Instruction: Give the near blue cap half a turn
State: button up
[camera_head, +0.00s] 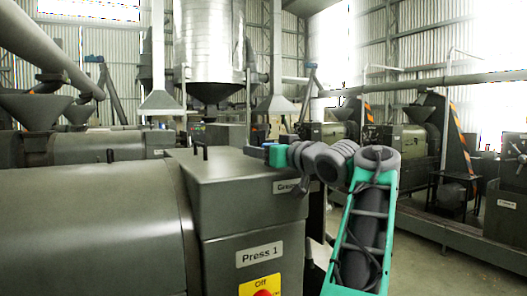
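A small blue part (278,156), which looks like the near blue cap, shows at the right back edge of the top of the grey press cabinet (215,167). It is above a label reading "Grease", which is partly covered. My green and grey arm reaches in from the lower right and bends left to this spot. My gripper (268,153) is at the blue part, small and partly hidden. I cannot tell whether its fingers touch the part or how far apart they are. No second blue cap can be made out clearly.
The cabinet front carries a "Press 1" label (259,254) and a yellow Off/On plate (258,284) with a red knob. A large grey cylinder (85,230) fills the left. Other presses (405,140) stand behind at right. Open floor (430,265) lies at the lower right.

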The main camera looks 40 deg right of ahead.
jog(key=s, duration=0.2)
jog(key=s+a+b, duration=0.1)
jog(key=s, duration=0.4)
jog(key=shift+s+a+b, duration=0.15)
jog(key=shift+s+b, duration=0.15)
jog(key=shift+s, duration=0.05)
